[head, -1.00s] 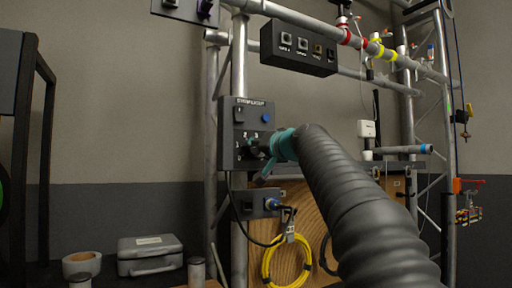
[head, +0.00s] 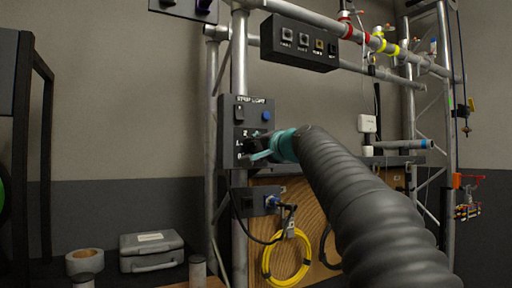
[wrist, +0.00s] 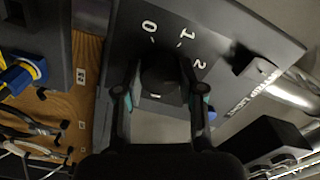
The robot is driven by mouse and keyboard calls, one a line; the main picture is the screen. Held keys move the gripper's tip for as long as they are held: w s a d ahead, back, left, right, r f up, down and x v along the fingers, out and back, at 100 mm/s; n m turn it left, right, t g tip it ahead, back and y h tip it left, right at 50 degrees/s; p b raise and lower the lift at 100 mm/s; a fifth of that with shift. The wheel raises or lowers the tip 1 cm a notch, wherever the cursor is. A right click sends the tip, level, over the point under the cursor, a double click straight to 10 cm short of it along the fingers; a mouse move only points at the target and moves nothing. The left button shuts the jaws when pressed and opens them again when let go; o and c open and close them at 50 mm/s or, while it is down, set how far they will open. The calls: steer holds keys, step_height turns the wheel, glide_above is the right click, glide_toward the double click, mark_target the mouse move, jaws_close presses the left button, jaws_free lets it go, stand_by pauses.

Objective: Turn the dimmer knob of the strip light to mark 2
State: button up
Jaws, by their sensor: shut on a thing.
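The dark strip light control box (head: 228,150) is fixed on the truss upright. Its face carries marks 0, 1 and 2, which read clearly in the wrist view on the panel (wrist: 225,30). My gripper (head: 256,149), teal and black, reaches the lower part of the face from the right. In the wrist view the black dimmer knob (wrist: 162,72) stands between my two fingers, which are shut on its sides. A small pale mark shows on the knob's near edge. Which number the knob points to cannot be told. In the head view my gripper mostly hides the knob.
A black switch (wrist: 252,66) and a blue button (head: 266,116) sit on the same face. A socket box (head: 258,201) with a plugged cable hangs below, above a yellow cable coil (head: 286,262). Another dark box (head: 298,42) hangs on the upper rail.

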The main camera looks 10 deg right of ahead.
stand_by(0.3)
steer(key=o, duration=1.1)
steer(key=shift+o, duration=0.2)
steer(key=v, duration=1.2)
